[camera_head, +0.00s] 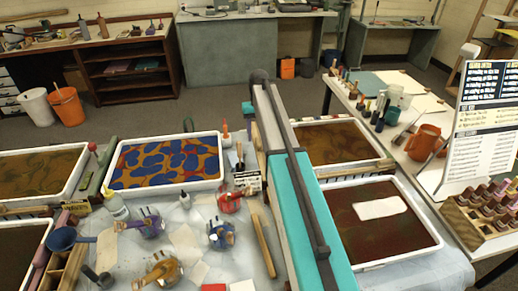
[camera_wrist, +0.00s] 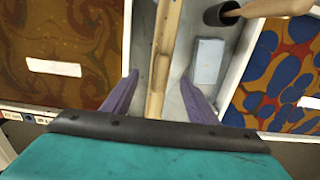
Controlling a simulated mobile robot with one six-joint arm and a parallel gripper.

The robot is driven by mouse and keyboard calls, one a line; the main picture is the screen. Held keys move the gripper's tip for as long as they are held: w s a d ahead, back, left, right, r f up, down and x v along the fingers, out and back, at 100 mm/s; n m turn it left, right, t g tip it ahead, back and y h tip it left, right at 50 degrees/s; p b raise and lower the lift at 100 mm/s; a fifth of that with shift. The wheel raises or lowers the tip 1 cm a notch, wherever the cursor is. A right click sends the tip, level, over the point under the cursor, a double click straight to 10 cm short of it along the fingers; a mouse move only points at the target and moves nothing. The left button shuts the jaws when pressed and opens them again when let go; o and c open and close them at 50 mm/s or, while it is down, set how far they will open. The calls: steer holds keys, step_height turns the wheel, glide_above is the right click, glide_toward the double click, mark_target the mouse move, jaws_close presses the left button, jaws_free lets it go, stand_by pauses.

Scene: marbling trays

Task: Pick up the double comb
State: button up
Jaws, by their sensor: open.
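In the wrist view a long pale wooden bar (camera_wrist: 160,62), seemingly the double comb, lies lengthwise in the light channel between two marbling trays. No teeth can be made out on it. My gripper (camera_wrist: 159,80) is open, its two purple fingers pointing along the channel. The bar shows between the fingers, with a gap on each side, and no grip on it is visible. The bar's near end runs down to the dark edge of my gripper. In the head view my arm hides this place and my fingers.
A dark cup with a wooden-handled tool (camera_wrist: 228,13) and a grey-blue block (camera_wrist: 208,62) stand right of the bar. Brown (camera_wrist: 124,50) and blue-orange (camera_wrist: 247,72) marbling trays flank the channel closely. In the head view, bottles, jars and a loose wooden stick (camera_head: 263,243) crowd the table left of my arm.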

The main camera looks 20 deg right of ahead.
mark_target(259, 141)
steer(key=shift+f, duration=0.15)
steer(key=shift+f+p, duration=0.9)
steer(key=shift+f, duration=1.55)
steer(key=shift+c, duration=0.4)
steer(key=c, duration=0.9)
